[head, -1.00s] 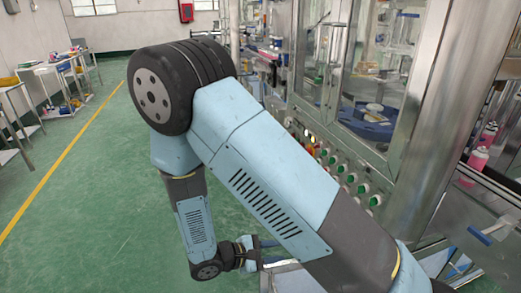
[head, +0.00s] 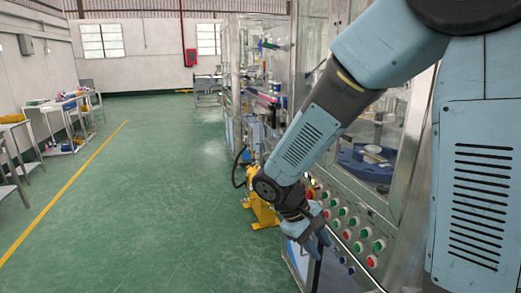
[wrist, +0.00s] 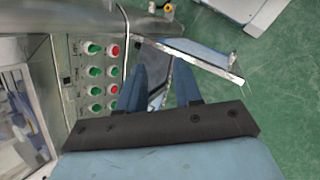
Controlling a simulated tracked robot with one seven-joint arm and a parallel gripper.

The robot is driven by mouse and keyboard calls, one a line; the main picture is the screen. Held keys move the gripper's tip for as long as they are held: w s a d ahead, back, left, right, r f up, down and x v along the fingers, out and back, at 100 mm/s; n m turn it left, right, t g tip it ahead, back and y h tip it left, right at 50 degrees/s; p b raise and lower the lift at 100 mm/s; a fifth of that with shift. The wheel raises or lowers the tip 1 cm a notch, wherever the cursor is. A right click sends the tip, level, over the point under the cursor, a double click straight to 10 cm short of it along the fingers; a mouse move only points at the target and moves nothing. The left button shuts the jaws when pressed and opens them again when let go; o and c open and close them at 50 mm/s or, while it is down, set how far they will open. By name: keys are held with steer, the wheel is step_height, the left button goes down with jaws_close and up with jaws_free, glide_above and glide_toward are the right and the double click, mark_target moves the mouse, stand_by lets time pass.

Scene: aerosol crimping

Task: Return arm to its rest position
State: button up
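My arm reaches in from the right of the head view, bends at a dark joint and hangs down in front of the machine's button panel (head: 345,222). My gripper (head: 318,245) is at its lower end, pointing down and to the right, close to the panel. In the wrist view my gripper (wrist: 161,72) has its two blue fingers apart, with nothing visible between them but the background behind. The panel's green and red knobs (wrist: 95,72) are just left of the fingers there. I cannot tell the exact gap to the panel.
A glass-fronted machine (head: 375,130) fills the right side. A yellow device (head: 262,208) stands on the floor beside my arm. A metal-edged blue ledge (wrist: 200,55) lies right of the fingers. The green floor (head: 150,190) is clear; benches (head: 65,115) line the left.

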steer(key=s+d+r+m+t+y, duration=0.3)
steer(key=s+d+r, duration=0.1)
steer(key=r, duration=0.5)
steer(key=s+d+r+m+t+y, duration=0.3)
steer(key=s+d+r+m, duration=0.1)
steer(key=r, duration=0.5)
steer(key=shift+s+d+r, duration=0.25)
steer(key=shift+s+d, duration=0.45)
steer(key=shift+d, duration=0.1)
